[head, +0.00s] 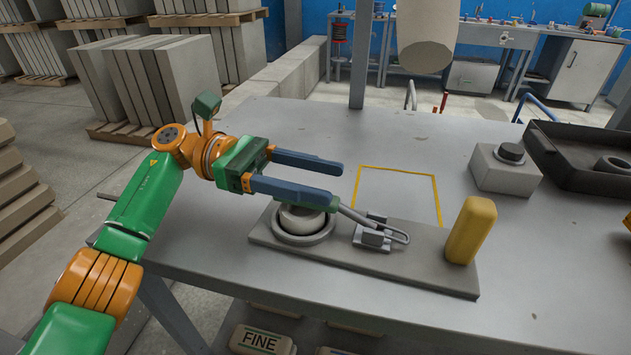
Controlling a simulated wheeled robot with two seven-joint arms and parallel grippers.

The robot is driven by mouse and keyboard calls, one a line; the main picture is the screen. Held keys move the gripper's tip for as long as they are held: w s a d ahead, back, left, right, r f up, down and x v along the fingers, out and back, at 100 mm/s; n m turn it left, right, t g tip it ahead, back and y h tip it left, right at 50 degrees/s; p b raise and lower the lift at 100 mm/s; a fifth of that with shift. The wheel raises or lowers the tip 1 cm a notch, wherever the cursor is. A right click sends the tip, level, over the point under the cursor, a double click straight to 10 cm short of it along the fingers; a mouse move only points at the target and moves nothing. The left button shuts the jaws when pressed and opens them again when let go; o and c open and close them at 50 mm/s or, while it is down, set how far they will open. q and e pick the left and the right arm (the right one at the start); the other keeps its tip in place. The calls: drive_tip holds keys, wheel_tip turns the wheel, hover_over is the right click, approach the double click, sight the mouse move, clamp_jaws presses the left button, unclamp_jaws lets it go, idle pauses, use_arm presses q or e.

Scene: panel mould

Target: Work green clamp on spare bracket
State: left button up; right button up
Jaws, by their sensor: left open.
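A grey base plate (420,262) lies on the table and carries a small metal toggle clamp (372,236) with a bar that reaches left and a looped rod on its right. A round pale part (302,219) sits in a ring on the plate's left end, partly hidden by a finger. A yellow block (471,230) stands upright at the right end. My left gripper (340,186) is open, with nothing between its fingers. Its nearer fingertip is close to the left end of the clamp's bar; I cannot tell whether they touch.
A yellow outlined square (398,192) on the table is empty. A grey box with a black knob (505,168) and a dark tray (575,150) stand at the right. A grey cylinder (427,35) hangs above the far edge. The table front left is clear.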

use_arm(q)
drive_tip(key=s+r+b, duration=0.4)
drive_tip(key=s+r, duration=0.6)
drive_tip(key=s, duration=0.4)
drive_tip(key=shift+a+r, duration=0.35)
drive_tip(key=shift+a, duration=0.1)
